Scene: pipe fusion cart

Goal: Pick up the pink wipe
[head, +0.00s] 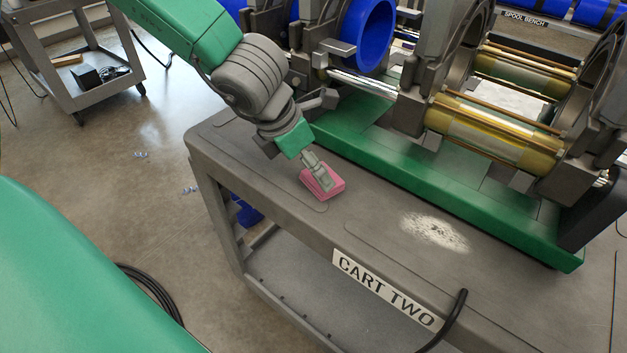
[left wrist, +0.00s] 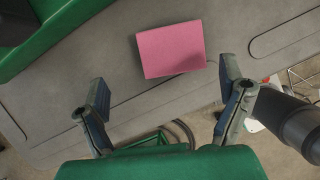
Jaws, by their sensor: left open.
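The pink wipe (head: 318,188) is a small flat block lying on the grey top of the cart (head: 375,232), near its left end. It also shows in the left wrist view as a pink rectangle (left wrist: 171,49), beyond the fingertips and between their lines. My left gripper (head: 322,180) points down right above the wipe and covers part of it in the head view. In the left wrist view the left gripper (left wrist: 166,85) has its two fingers wide apart with nothing between them. Whether the fingertips touch the wipe cannot be told. My right gripper is not in view.
A green-based pipe fusion machine (head: 440,180) with clamps and yellow cylinders stands along the cart's back, close to my left gripper. A pale powdery patch (head: 435,231) lies on the cart top. A black curved handle (head: 447,318) is at the front edge. The front strip is otherwise clear.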

